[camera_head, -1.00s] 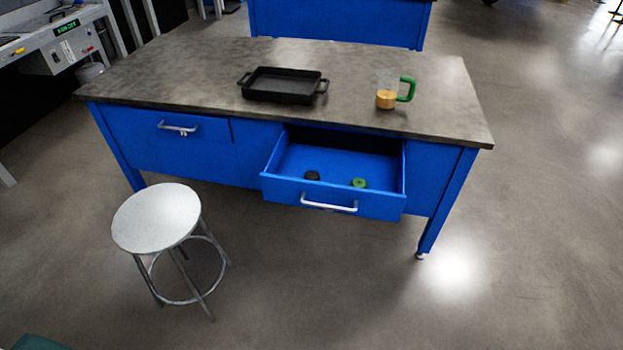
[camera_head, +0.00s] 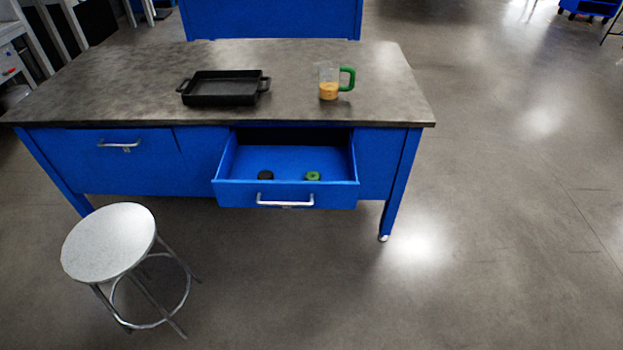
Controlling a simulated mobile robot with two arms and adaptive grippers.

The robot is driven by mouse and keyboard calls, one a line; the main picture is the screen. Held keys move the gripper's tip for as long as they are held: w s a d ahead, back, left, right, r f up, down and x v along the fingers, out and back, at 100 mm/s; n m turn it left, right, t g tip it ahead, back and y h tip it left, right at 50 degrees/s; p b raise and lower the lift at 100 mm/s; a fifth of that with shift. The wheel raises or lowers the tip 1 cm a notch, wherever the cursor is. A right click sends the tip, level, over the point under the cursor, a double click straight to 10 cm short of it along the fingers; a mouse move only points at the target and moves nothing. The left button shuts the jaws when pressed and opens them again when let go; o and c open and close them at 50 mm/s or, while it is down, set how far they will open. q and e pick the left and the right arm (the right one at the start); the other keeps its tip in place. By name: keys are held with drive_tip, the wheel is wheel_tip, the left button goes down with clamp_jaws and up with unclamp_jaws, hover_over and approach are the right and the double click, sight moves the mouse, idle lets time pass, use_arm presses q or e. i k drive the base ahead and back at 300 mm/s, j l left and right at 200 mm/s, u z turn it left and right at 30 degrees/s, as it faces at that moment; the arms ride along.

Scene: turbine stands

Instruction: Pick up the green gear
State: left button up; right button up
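The green gear (camera_head: 312,176) is a small round green piece lying in the open blue drawer (camera_head: 230,195) of the workbench, right of the drawer's middle. A small black round piece (camera_head: 265,175) lies to its left in the same drawer. The drawer's front wall partly hides the drawer floor. Neither of my grippers shows in the head view.
The grey-topped bench (camera_head: 150,85) carries a black tray (camera_head: 222,88) and a clear mug (camera_head: 329,82) with a green handle and orange contents. A round stool (camera_head: 108,243) stands at the front left. The floor before the drawer and to the right is clear.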

sight(313, 175)
drive_tip(key=i+l+u, duration=0.25)
drive_tip(key=i+l, duration=0.2)
drive_tip(key=l, duration=0.35)
drive_tip(key=i+l+u, duration=0.15)
drive_tip(key=l, duration=0.25)
